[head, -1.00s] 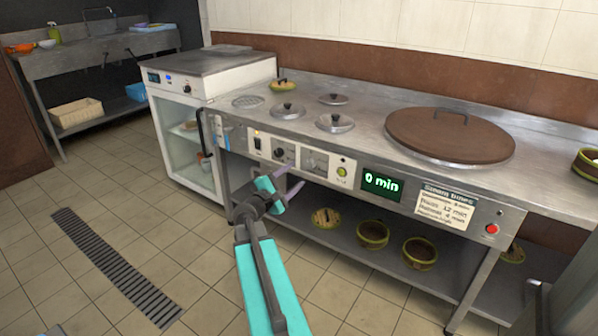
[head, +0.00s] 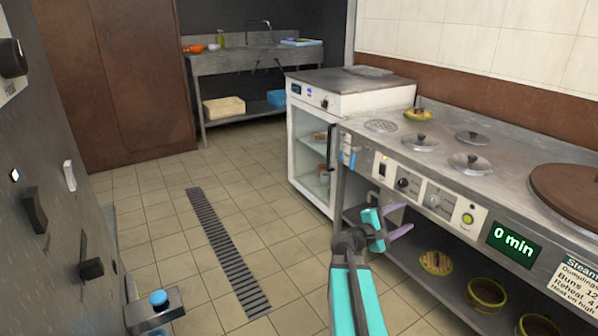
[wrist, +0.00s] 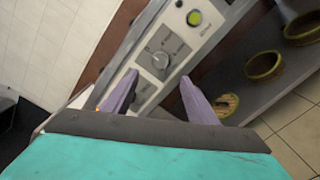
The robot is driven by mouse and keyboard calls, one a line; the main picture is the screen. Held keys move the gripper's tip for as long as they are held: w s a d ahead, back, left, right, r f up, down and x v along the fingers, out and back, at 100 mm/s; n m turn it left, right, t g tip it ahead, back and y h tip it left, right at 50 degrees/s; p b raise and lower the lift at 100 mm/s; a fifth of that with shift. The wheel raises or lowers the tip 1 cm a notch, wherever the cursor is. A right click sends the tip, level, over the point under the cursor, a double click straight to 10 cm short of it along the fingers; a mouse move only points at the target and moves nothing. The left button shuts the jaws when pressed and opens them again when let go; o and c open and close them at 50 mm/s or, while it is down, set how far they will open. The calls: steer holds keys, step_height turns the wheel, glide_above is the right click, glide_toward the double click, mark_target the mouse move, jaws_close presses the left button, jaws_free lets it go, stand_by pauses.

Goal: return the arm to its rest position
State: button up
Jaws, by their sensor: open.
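My gripper (head: 401,222) is at the end of my teal arm, at the lower middle of the head view. It is in front of the steel counter's control panel (head: 436,199), apart from it as far as I can tell. In the wrist view the two purple fingers of my gripper (wrist: 153,95) stand apart with nothing between them. Beyond them the control panel (wrist: 163,52) shows tilted, with a knob and a lit green button.
The steel counter (head: 380,104) carries small steel lids and a big brown lid (head: 577,195). Its display (head: 513,243) reads 0 min. Bowls stand on the lower shelf. A glass-door cabinet (head: 312,150) is left of it. Tiled floor (head: 160,225) with a drain grate (head: 228,250) is free.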

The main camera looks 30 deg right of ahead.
steer(key=shift+w+r, duration=0.1)
steer(key=w+a+f+n+t+y+p, duration=0.1)
steer(key=w+a+n+t+p, duration=0.2)
steer(key=w+a+p, duration=0.5)
steer(key=s+a+f+y+p, duration=0.2)
steer(key=a+f+y+p, duration=0.2)
steer(key=a+f+p, duration=0.8)
steer(key=s+a+f+m+g+y+p, duration=0.1)
steer(key=s+a+f+m+g+y, duration=0.1)
steer(key=s+a, duration=0.6)
steer(key=s+a+f+m+g+y+p, duration=0.1)
steer(key=s+a+f+m+g+y, duration=0.2)
steer(key=a, duration=1.2)
steer(key=s+a+f+m+g+y+p, duration=0.1)
steer(key=s+a+f+m+g+y, duration=0.2)
steer(key=s+a+f+y, duration=0.4)
steer(key=s+a+m+y, duration=0.1)
steer(key=s+a, duration=0.4)
steer(key=s, duration=0.2)
steer(key=shift+s+a+f+p, duration=0.15)
steer(key=shift+s+a+p, duration=0.05)
steer(key=shift+a+p, duration=0.2)
